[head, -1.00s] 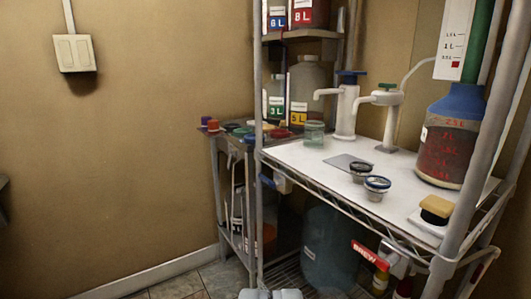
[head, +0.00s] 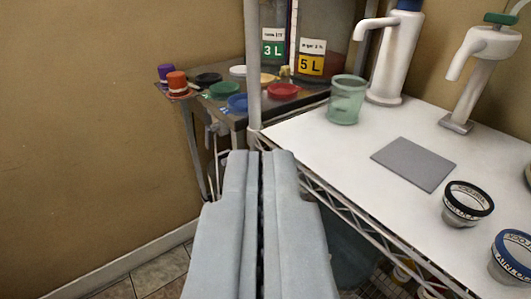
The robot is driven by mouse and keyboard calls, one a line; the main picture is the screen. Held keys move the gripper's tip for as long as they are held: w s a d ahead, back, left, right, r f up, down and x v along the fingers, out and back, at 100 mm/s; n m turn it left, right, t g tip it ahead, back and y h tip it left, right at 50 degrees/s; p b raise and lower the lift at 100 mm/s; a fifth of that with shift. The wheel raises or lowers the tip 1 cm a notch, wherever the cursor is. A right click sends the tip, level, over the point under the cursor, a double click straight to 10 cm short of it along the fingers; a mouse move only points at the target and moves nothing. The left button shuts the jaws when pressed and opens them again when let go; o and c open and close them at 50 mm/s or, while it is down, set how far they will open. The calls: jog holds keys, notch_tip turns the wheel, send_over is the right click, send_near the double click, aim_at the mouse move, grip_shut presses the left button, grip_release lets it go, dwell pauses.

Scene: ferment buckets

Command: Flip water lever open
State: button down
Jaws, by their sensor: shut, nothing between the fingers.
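Two white taps stand at the back of the white worktop (head: 455,245). The left tap (head: 396,62) has a blue top (head: 409,4), cut by the upper edge of the picture. The right tap (head: 480,68) has a green lever (head: 501,18) on top. No label tells me which one is the water tap. My gripper (head: 262,155) is shut and empty, pointing forward in front of the worktop's left corner. It appears apart from both taps, which are farther back and to the right.
A green-tinted glass (head: 346,102) stands left of the taps. A grey mat (head: 413,164) and two lidded jars (head: 466,206) (head: 512,258) lie on the worktop. A grey rack post (head: 253,60) rises beyond my gripper. A side shelf (head: 240,118) holds coloured lids.

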dwell(0.3)
jog(key=w+f+m+g, duration=0.2)
jog(key=w+g, duration=0.3)
jog(key=w, duration=0.4)
jog(key=w+f+m+g, duration=0.3)
jog(key=w+m+g, duration=0.2)
jog(key=w, duration=0.4)
jog(key=w+f+m+g, duration=0.3)
jog(key=w+g, duration=0.4)
jog(key=w, duration=0.2)
jog(key=shift+w+d+f+m, duration=0.2)
jog(key=shift+w+d+m, duration=0.1)
jog(key=shift+d+m, duration=0.15)
jog(key=shift+f, duration=0.1)
notch_tip(320, 180, down, 14)
jog(key=shift+r, duration=0.15)
